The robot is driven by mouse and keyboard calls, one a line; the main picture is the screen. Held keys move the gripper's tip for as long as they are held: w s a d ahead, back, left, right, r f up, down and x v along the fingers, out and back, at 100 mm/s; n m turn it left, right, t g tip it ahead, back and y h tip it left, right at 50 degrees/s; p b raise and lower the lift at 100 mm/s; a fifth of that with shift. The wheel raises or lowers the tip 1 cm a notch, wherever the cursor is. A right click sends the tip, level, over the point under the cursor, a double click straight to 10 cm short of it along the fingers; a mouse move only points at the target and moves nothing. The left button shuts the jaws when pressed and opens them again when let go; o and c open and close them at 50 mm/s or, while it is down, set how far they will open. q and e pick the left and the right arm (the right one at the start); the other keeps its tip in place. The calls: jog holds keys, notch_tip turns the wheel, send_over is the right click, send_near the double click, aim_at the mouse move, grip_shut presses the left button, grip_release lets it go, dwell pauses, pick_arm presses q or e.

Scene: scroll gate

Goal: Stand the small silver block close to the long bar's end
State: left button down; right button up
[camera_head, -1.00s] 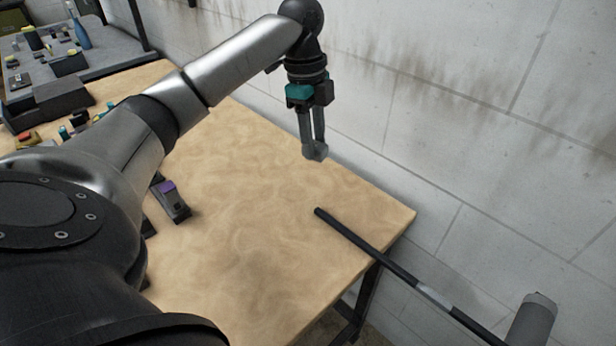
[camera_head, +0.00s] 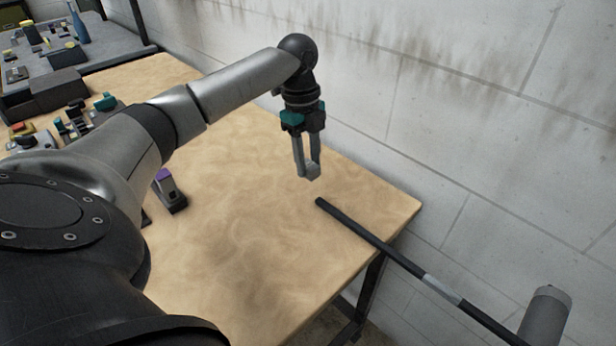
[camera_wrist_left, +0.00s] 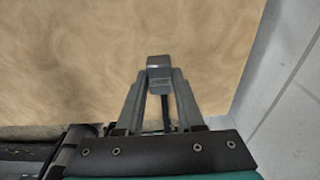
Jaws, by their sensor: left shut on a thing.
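My left gripper (camera_head: 310,172) points down over the table near the bar's end, shut on the small silver block (camera_head: 313,173). The block also shows between the fingertips in the left wrist view (camera_wrist_left: 159,73). It looks to be held above the table or close to it; I cannot tell whether it touches. The long bar (camera_head: 370,238) is black with a light band. Its near-table end lies just below and right of the block in the head view, apart from it, and it runs off past the table's right corner. My right gripper is not in view.
The wooden table (camera_head: 250,240) is bare around the gripper and the bar's end. A dark device with a purple top (camera_head: 170,190) sits to the left. A grey wall (camera_head: 480,120) stands behind the table. A grey cylinder (camera_head: 545,315) is at the lower right.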

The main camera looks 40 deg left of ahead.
aim_at(308, 195)
pick_arm(q)
jog(key=shift+f, duration=0.75)
notch_tip(308, 195, down, 5)
jog(key=shift+r+b, duration=0.1)
jog(key=shift+b, duration=0.75)
jog(key=c, duration=1)
grip_release()
jog(key=o, duration=0.5)
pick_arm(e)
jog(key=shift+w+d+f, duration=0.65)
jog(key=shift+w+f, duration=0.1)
